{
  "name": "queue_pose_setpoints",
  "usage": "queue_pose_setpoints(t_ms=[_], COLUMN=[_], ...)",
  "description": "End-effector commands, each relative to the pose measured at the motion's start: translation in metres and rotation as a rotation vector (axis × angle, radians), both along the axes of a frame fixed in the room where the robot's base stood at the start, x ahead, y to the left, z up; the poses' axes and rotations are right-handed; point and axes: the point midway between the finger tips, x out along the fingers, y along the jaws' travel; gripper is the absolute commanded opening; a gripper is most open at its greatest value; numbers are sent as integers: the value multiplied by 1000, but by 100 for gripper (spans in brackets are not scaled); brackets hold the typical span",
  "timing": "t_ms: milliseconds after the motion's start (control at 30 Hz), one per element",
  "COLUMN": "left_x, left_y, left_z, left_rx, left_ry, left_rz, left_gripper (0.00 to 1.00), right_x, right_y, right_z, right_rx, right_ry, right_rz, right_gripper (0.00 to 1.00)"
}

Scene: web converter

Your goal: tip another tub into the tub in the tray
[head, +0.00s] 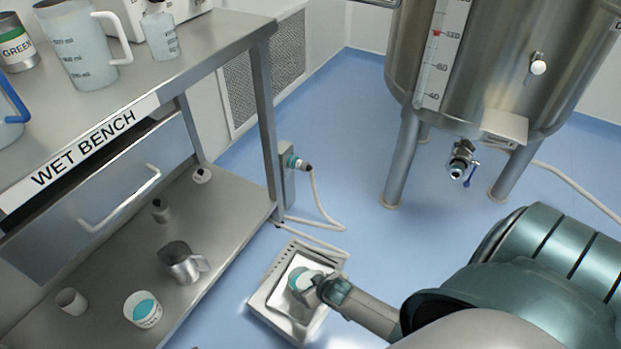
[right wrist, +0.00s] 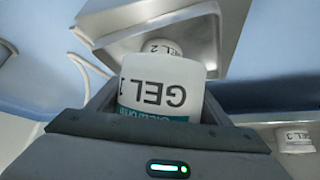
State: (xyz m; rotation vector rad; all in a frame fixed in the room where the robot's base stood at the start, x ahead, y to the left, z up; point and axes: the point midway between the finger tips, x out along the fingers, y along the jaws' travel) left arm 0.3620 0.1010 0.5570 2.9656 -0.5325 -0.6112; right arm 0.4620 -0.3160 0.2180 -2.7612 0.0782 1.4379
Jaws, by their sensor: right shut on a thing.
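My right gripper (head: 326,286) is shut on the white GEL 1 tub (right wrist: 165,82), over the tray (head: 263,300) on the floor. The GEL 1 label reads upside down in the right wrist view, while the other tub labels read upright, so this tub looks turned over. The GEL 2 tub (right wrist: 162,46) stands in the tray just beyond it, partly hidden by it. I cannot tell whether gel is flowing. The GEL 3 tub (right wrist: 295,139) stands at the right in that view. A tub with teal contents (head: 143,310) stands on the bench's lower shelf. My left gripper is out of view.
The wet bench (head: 225,35) stands at the left, with jugs on top and a metal jug (head: 184,264) and small containers on its lower shelf (head: 225,230). A cable (head: 325,205) runs behind the tray. A steel tank (head: 490,70) stands on legs at the back right. Blue floor lies open between.

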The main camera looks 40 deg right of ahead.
Motion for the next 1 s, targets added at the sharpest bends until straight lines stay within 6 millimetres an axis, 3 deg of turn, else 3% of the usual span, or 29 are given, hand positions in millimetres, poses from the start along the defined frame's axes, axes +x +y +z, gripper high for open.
queue_pose_setpoints(t_ms=[467,1000], left_x=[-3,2], left_y=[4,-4], left_z=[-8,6], left_rx=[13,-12], left_ry=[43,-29], left_rz=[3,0], left_gripper=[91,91], right_x=[-1,-4], right_y=[-1,0], right_z=[-10,-18], right_rx=[7,15], right_ry=[155,284], right_rz=[0,0], right_gripper=[46,46])
